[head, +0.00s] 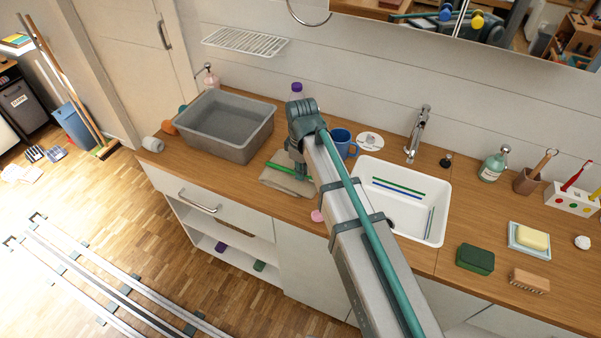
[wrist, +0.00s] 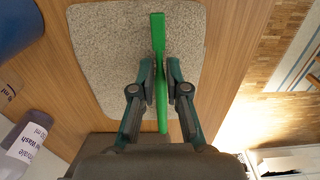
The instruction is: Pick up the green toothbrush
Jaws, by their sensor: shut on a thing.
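The green toothbrush (wrist: 159,40) lies lengthwise between the fingers of my gripper (wrist: 160,68) in the wrist view. My gripper is shut on it, near the middle of its length. A beige mat or cloth (wrist: 105,45) is below it; I cannot tell whether the brush still touches it. In the head view the green toothbrush (head: 275,164) sticks out to the left of my gripper (head: 299,172), above the beige cloth (head: 285,182) on the wooden counter. My arm hides part of this spot.
A grey basin (head: 240,145) stands to the left and a blue mug (head: 340,137) close to the right. The white sink (head: 373,168) holds thin green and blue sticks. A purple-capped bottle (head: 297,90) stands behind my gripper. A wash bottle (wrist: 25,145) shows in the wrist view.

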